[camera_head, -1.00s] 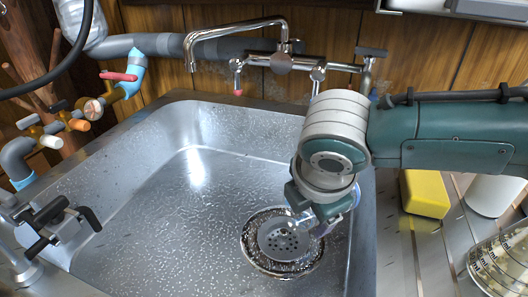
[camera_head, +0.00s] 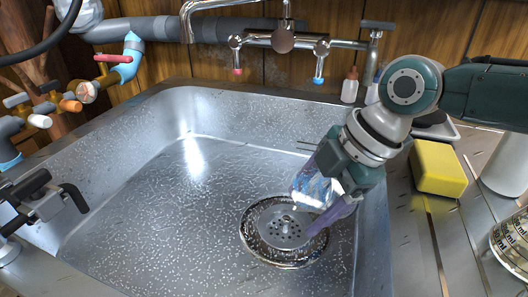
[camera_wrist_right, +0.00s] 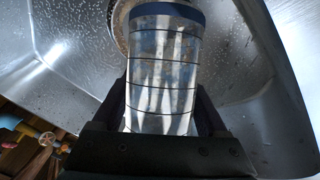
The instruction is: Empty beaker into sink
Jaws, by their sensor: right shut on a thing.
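My right gripper (camera_head: 330,197) is shut on a clear glass beaker (camera_head: 313,187) and holds it inside the steel sink (camera_head: 140,200), above and close to the round drain strainer (camera_head: 283,226). The beaker looks tipped over. In the right wrist view the beaker (camera_wrist_right: 163,75) lies between the two dark fingers, with dark graduation lines and a blue band at its far end, towards the drain. I cannot tell whether liquid is left in it. My left gripper is not in view.
A yellow sponge (camera_head: 437,167) lies on the counter right of the sink. A white cylinder (camera_head: 507,165) and a graduated vessel (camera_head: 512,243) stand further right. A chrome faucet (camera_head: 283,38) rises behind the sink, and a fitting with black handles (camera_head: 45,200) is at the left.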

